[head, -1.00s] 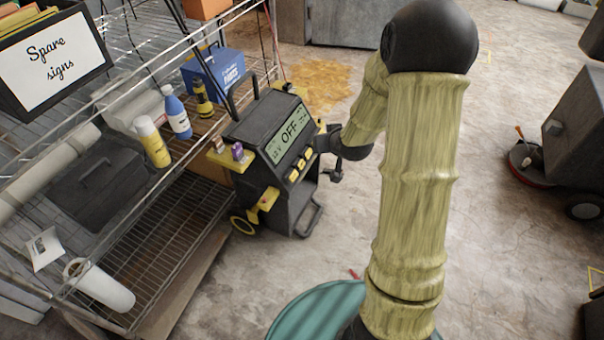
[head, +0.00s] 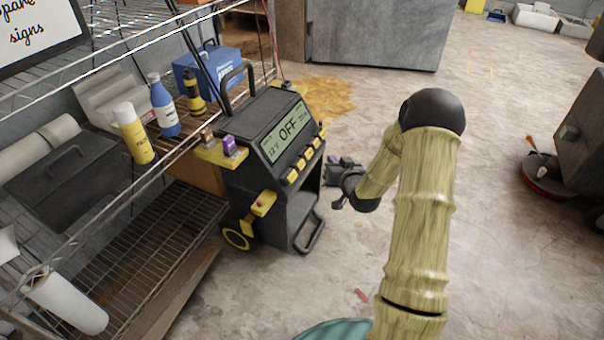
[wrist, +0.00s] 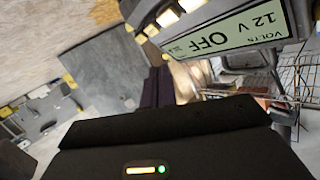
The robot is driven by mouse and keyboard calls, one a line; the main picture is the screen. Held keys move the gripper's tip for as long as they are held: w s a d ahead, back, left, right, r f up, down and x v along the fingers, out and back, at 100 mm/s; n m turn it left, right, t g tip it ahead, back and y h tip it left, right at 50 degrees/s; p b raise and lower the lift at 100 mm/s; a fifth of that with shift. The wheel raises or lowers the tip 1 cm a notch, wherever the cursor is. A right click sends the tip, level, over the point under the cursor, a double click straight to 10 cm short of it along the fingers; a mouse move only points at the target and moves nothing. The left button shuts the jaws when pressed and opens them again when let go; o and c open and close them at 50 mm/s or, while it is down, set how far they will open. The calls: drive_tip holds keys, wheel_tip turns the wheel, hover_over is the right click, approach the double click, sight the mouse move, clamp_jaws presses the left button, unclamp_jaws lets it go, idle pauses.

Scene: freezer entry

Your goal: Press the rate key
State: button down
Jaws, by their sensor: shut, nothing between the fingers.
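The charger (head: 262,205) is a black wheeled cabinet beside the rack. Its sloped display (head: 288,130) reads OFF and 12 V; the display also shows upside down in the wrist view (wrist: 235,35). A row of yellow keys (head: 301,167) runs under the display, and pale lit keys show at the top of the wrist view (wrist: 167,18). Their labels are too small to read, so I cannot tell which is the rate key. My gripper (head: 335,163) is shut and empty, to the right of the keys and apart from them. Its dark fingers show in the wrist view (wrist: 157,86).
A wire rack (head: 150,235) with bottles and a blue box (head: 212,72) stands left of the charger. A yellow stain (head: 325,95) marks the floor behind. A dark machine (head: 575,130) stands at the right. Floor between is open.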

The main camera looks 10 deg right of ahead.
sight(304, 161)
drive_tip(key=shift+f, duration=0.1)
idle(0.3)
drive_tip(key=w+a+f+b, duration=0.3)
drive_tip(key=w+a+f, duration=0.1)
drive_tip(key=a, duration=0.1)
drive_tip(key=shift+w+a+f+b, duration=0.3)
drive_tip(key=shift+w+a, duration=0.05)
drive_tip(key=shift+a, duration=0.05)
drive_tip(key=shift+a+f, duration=0.1)
idle(2.0)
drive_tip(key=shift+w+a+f, duration=0.15)
drive_tip(key=shift+w+a, duration=0.05)
drive_tip(key=shift+w, duration=0.05)
drive_tip(key=shift+w+a+f+b, duration=0.2)
drive_tip(key=shift+a+f+b, duration=0.05)
drive_tip(key=shift+a+b, duration=0.1)
idle(1.0)
drive_tip(key=shift+s+d+r+p, duration=0.35)
drive_tip(key=shift+s+d+r, duration=0.15)
drive_tip(key=shift+d, duration=0.1)
